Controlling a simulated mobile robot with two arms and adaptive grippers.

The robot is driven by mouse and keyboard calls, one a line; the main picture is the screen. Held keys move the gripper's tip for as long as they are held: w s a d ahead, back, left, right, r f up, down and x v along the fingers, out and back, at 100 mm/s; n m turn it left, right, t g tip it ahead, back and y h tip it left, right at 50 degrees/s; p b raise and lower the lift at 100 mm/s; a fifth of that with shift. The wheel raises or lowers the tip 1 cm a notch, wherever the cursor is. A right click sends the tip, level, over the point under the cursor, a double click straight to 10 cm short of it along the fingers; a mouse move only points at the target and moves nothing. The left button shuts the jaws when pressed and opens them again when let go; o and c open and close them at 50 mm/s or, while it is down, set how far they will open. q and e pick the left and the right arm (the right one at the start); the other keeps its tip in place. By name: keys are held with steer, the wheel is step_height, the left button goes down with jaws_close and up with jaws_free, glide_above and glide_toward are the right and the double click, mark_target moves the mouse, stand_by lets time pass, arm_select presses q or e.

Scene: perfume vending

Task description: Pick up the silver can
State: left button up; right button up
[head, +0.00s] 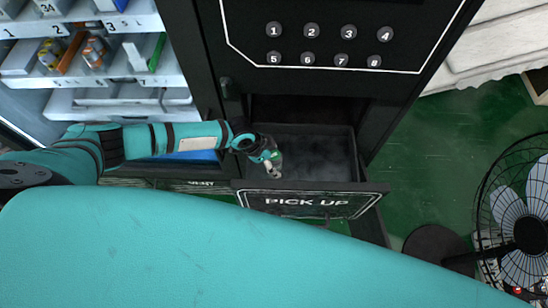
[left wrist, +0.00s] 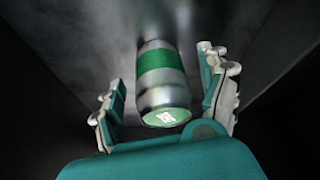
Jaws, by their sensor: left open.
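The silver can (left wrist: 163,80) has a green band and a green end with white marks. In the left wrist view it lies in the dark drawer, between the two open fingers of my left gripper (left wrist: 165,95), with gaps visible on both sides. In the head view my left gripper (head: 272,163) reaches down into the left side of the open pick-up drawer (head: 345,187). The can is mostly hidden there by the gripper. My right gripper is not in view.
The drawer's walls stand close around my left gripper. The black vending machine (head: 330,85) with numbered buttons rises behind. Shelves with small goods (head: 95,52) are at the upper left. A fan (head: 527,233) stands at the right on the green floor (head: 440,150).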

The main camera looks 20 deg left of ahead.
arm_select(q)
steer(key=shift+x, duration=0.8)
steer(key=c, duration=1.4)
steer(key=shift+r, duration=0.1)
